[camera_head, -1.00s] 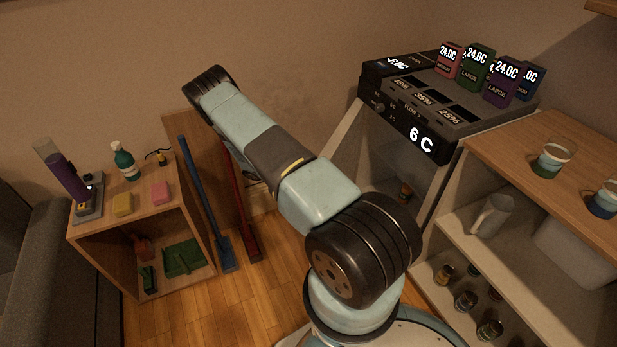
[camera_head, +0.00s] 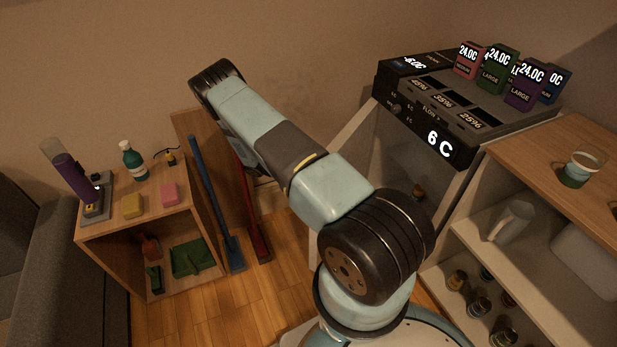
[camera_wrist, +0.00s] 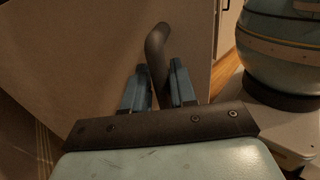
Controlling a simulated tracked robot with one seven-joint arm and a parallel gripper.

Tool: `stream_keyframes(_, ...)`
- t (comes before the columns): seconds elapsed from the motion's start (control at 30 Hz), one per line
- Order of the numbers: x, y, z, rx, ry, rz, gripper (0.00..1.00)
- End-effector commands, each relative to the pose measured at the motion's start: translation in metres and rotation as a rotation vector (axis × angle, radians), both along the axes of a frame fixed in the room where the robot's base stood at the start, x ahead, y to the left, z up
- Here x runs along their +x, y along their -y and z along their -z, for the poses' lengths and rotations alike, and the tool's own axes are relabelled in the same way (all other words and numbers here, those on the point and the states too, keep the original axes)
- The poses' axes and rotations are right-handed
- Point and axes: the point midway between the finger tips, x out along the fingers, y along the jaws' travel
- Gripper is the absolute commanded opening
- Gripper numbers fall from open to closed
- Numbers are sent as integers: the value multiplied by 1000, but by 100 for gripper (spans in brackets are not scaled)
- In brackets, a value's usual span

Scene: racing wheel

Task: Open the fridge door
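The fridge (camera_head: 428,140) is the unit with the "6 C" display at the right in the head view. A pale panel (camera_head: 345,150), seemingly its door, juts from the left end of its front. The inside shows beside it, with a small bottle (camera_head: 418,191), so the door looks open. In the wrist view the pale door surface (camera_wrist: 80,55) fills the upper left. A dark bent bar handle (camera_wrist: 158,55) runs down between the blue fingers of my gripper (camera_wrist: 160,90), which look closed against both its sides. The head view hides my gripper behind my arm.
Shelves (camera_head: 470,240) with jars and a pitcher (camera_head: 511,221) stand right of the fridge. A wooden cabinet (camera_head: 115,240) stands at the left, with a blue broom (camera_head: 210,195) and a red one (camera_head: 252,215) beside it. Wooden floor (camera_head: 215,300) is clear between.

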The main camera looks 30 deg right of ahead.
Motion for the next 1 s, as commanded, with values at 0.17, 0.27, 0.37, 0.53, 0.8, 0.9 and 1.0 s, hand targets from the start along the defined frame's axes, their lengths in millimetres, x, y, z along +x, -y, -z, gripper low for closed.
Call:
stream_keyframes(0.17, 0, -2, 0, 0, -1, -1, 38)
stream_keyframes(0.27, 0, -2, 0, 0, -1, -1, 38)
stream_keyframes(0.37, 0, -2, -1, 0, -1, 0, 38)
stream_keyframes(0.53, 0, -2, -14, 0, 0, 0, 38)
stream_keyframes(0.8, -18, -6, -52, 0, -1, 0, 38)
stream_keyframes(0.9, -29, -9, -66, -1, -2, 0, 38)
stream_keyframes(1.0, -40, -11, -80, 0, -3, 0, 38)
